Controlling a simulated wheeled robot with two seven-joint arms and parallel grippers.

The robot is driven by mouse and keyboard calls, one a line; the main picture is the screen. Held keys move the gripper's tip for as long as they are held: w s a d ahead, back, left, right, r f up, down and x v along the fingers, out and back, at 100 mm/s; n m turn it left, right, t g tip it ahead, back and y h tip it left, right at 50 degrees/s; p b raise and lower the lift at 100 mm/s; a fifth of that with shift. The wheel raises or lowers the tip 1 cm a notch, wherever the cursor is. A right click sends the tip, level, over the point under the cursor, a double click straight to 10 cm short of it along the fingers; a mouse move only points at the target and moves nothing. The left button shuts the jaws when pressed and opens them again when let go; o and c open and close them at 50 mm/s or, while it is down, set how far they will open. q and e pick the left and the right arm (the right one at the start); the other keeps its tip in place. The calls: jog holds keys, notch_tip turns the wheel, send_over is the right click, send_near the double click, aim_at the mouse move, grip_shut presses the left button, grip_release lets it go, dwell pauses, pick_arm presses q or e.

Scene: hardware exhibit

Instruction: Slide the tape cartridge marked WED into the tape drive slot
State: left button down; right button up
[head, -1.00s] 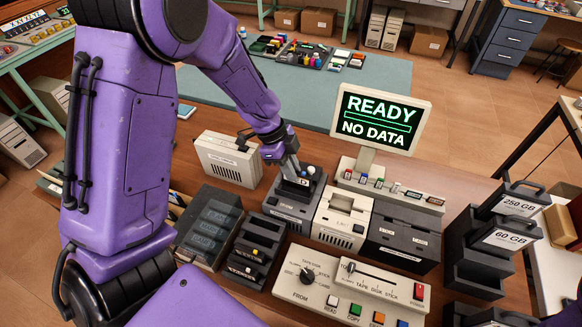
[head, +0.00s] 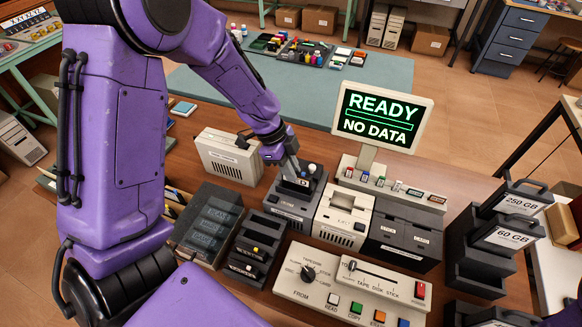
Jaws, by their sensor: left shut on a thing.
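The tape drive (head: 286,211) is a dark grey box on the brown bench, left of the cream drive. My left gripper (head: 296,172) is over its top, shut on a dark tape cartridge (head: 303,182) with a white label. Only a letter like D shows on the label; the rest is covered. The cartridge's lower end is at the drive's top, where the slot is. I cannot tell how deep it sits. My right gripper is not in view.
A black rack (head: 257,253) with more cartridges stands left of the drive. The cream drive (head: 343,219) and a black drive (head: 403,238) are to the right. A control panel (head: 350,290) lies in front. The monitor (head: 382,118) reads READY, NO DATA.

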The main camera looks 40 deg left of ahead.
aim_at(291, 186)
pick_arm(q)
jog(key=shift+f+b, duration=1.3)
jog(key=shift+f, duration=0.55)
jog(key=c, duration=1)
grip_release()
notch_tip(291, 186, up, 7)
jog(key=p, duration=0.7)
jog(key=shift+r, duration=0.2)
jog(key=shift+r+p, duration=0.35)
jog(key=shift+r, duration=0.05)
